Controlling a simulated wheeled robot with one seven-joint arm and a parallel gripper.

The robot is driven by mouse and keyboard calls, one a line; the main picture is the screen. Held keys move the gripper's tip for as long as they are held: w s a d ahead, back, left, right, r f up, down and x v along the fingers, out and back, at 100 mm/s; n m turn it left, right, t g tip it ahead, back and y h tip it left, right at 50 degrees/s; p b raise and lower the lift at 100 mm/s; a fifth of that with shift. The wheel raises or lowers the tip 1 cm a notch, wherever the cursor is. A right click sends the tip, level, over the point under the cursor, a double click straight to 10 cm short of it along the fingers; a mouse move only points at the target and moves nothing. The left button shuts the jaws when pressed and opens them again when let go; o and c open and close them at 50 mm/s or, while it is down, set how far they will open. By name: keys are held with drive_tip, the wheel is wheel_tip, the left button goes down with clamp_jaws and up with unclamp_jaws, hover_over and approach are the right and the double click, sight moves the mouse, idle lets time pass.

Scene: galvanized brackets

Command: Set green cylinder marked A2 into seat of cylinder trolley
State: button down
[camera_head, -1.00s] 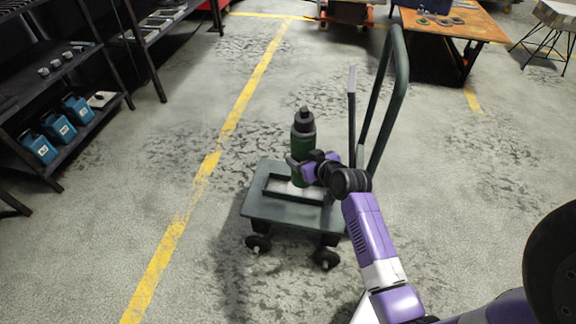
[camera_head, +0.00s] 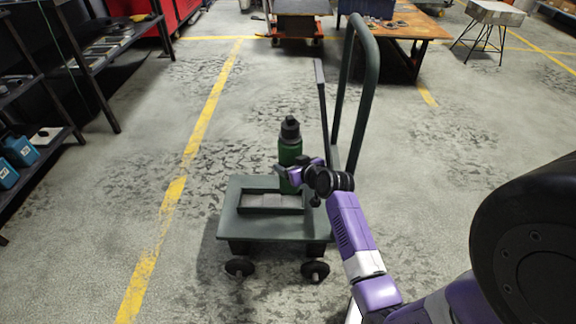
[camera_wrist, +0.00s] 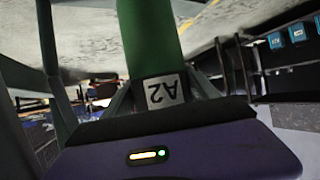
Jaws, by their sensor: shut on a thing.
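The green cylinder (camera_head: 290,152) with a dark cap stands upright in my gripper (camera_head: 291,174). In the wrist view the cylinder (camera_wrist: 150,38) shows its A2 label (camera_wrist: 163,91), upside down, between the two fingers (camera_wrist: 164,92). My gripper is shut on its lower part. The cylinder trolley (camera_head: 232,225) is a dark green cart with a tall handle. Its seat, a rectangular raised frame (camera_head: 262,210), is on the deck. The cylinder appears at the back right part of the seat. Its base is partly hidden by my gripper, and I cannot tell whether it touches the deck.
The trolley handle (camera_head: 370,85) and a thin upright post (camera_head: 321,95) rise close to my arm. Dark shelves (camera_head: 95,90) with blue containers (camera_head: 18,150) stand at left. A wooden table (camera_head: 410,30) is at the back. Floor left of the trolley is clear.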

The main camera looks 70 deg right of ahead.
drive_tip(key=shift+s+d+f+b, duration=0.1)
drive_tip(key=shift+d+f+b, duration=0.05)
drive_tip(key=shift+f+b, duration=0.8)
drive_tip(key=shift+s+d+f+b, duration=0.1)
drive_tip(key=shift+f+b, duration=0.8)
drive_tip(key=shift+f, duration=0.05)
drive_tip(key=shift+w+r, duration=0.1)
drive_tip(key=shift+a, duration=0.15)
